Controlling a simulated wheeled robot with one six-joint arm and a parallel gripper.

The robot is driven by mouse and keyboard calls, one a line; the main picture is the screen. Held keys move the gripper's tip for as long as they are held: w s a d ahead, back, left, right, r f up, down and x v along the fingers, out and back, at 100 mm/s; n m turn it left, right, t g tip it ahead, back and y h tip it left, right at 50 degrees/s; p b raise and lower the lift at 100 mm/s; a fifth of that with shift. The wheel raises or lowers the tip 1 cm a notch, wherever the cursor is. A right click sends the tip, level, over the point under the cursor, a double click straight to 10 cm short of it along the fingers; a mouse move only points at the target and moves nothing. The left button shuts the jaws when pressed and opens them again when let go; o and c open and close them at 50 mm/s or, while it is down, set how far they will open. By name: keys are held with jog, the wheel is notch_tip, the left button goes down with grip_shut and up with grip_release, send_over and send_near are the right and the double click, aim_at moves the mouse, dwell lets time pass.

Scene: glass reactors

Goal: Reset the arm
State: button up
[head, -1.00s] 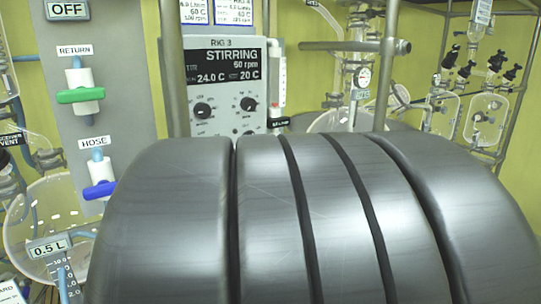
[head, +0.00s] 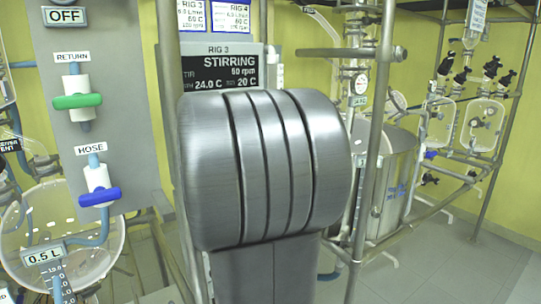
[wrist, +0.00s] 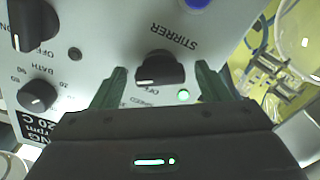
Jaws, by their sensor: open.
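In the wrist view my gripper (wrist: 161,74) is open, with one dark green finger on each side of the black STIRRER knob (wrist: 160,67). A gap shows between each finger and the knob. I cannot tell how far the fingertips are from the panel face. Nothing is held. In the head view my large grey arm link stands in front of the control panel (head: 225,66) of RIG 3 and hides its knobs and my gripper. The panel's display reads STIRRING, 60 rpm, 24.0 C and 20 C.
A BATH knob (wrist: 37,95) and a lit green lamp (wrist: 183,95) are on the panel. Left of my arm are a green RETURN valve (head: 77,101) and a blue HOSE valve (head: 100,196). A glass vessel (head: 60,235) is at lower left. Metal frame posts (head: 372,150) stand at right.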

jog(key=shift+s, duration=0.1)
jog(key=v, duration=1.4)
jog(key=w+a+n+b, duration=0.5)
jog(key=w+n, duration=0.4)
jog(key=n, duration=0.3)
jog(key=shift+a+b, duration=0.4)
jog(key=shift+b, duration=0.2)
dwell(0.5)
